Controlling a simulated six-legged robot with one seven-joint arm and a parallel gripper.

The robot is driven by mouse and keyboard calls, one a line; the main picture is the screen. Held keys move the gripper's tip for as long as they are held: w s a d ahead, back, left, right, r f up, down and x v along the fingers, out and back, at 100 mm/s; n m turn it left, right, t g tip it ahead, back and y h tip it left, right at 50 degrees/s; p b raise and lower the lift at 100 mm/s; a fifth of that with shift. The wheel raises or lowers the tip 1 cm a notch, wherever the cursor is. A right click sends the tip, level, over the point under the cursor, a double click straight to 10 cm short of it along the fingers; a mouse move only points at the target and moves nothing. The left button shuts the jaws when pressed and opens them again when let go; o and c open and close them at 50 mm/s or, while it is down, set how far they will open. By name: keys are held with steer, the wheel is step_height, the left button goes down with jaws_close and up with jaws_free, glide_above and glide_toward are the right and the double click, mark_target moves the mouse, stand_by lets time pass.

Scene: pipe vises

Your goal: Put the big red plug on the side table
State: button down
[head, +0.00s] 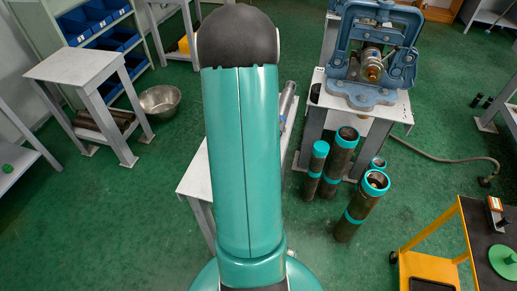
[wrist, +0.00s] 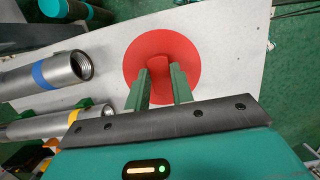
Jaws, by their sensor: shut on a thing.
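The big red plug (wrist: 137,62) is a round red disc with a raised grip in the middle. In the wrist view my gripper (wrist: 160,82) has its two green fingers on either side of that grip, shut on it. The plug is over a pale table top (wrist: 222,62); I cannot tell whether it touches it. In the head view my arm hides the gripper and the plug. A small grey-topped table (head: 75,64) stands at the left, and a pale bench (head: 193,178) shows partly behind my arm. I cannot tell which is the side table.
Two metal pipes, one with a blue band (wrist: 45,75) and one with a yellow band (wrist: 60,124), lie left of the plug. A blue vise (head: 376,92) stands behind several upright pipes (head: 343,150). A metal bowl (head: 160,100) and yellow cart (head: 428,268) stand on the floor.

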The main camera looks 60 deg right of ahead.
steer(key=shift+w+d+f, duration=0.1)
steer(key=shift+w+f, duration=0.05)
steer(key=shift+f, duration=1.55)
steer(key=shift+f, duration=0.1)
steer(key=c, duration=1.2)
jaws_free()
step_height(320, 180, up, 12)
steer(key=w, duration=0.2)
steer(key=shift+w, duration=0.15)
